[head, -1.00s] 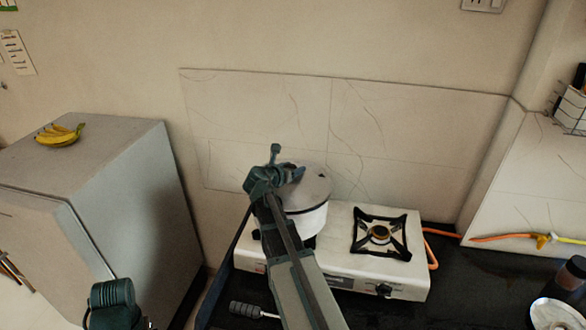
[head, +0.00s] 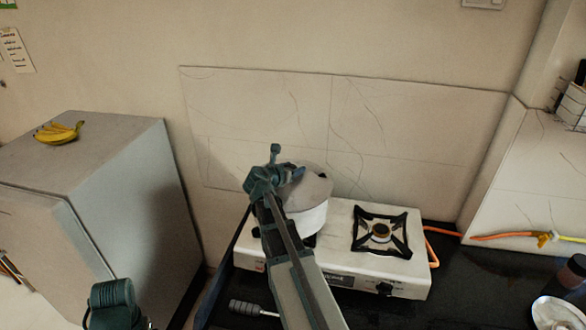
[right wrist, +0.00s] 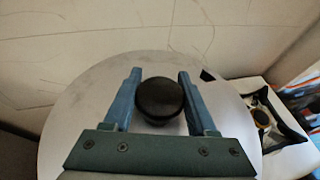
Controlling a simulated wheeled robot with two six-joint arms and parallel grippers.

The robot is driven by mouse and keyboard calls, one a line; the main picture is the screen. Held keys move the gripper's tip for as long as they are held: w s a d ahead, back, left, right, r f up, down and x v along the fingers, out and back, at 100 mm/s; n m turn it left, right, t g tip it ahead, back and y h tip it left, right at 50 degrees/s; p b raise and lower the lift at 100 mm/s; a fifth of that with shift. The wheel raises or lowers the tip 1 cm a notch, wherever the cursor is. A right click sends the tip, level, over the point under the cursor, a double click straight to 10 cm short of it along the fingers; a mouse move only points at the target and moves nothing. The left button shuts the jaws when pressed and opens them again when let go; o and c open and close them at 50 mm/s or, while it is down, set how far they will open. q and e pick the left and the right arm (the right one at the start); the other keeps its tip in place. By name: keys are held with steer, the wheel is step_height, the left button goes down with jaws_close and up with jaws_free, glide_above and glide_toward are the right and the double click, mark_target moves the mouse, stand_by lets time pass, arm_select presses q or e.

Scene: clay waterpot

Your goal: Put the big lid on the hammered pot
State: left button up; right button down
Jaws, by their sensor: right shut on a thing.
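The big lid (head: 314,187) is a flat grey disc with a black knob (right wrist: 159,98). It lies over the mouth of the pale hammered pot (head: 308,222), which stands on the left side of the stove. I cannot tell whether the lid rests fully on the rim or sits slightly above it. My right gripper (head: 296,174) is over the lid, and in the right wrist view its two blue fingers (right wrist: 158,92) are shut around the knob. My right arm hides the pot's left and front side. Only a dark green joint of my left arm shows at the lower left.
The white two-burner stove (head: 345,278) has a free right burner (head: 381,233). An orange hose (head: 490,238) runs right. A grey-handled tool (head: 246,308) lies before the stove. A grey fridge (head: 135,220) with bananas (head: 60,132) stands left; a tiled wall is behind.

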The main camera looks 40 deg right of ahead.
steer(key=shift+s+a+f, duration=0.1)
steer(key=shift+s+f, duration=0.05)
steer(key=shift+f, duration=0.1)
stand_by(0.7)
steer(key=shift+c, duration=0.6)
jaws_free()
steer(key=shift+a+r, duration=0.2)
steer(key=shift+a, duration=0.1)
steer(key=p+v, duration=0.4)
steer(key=v, duration=0.9)
steer(key=shift+p, duration=0.4)
steer(key=shift+d+f, duration=0.1)
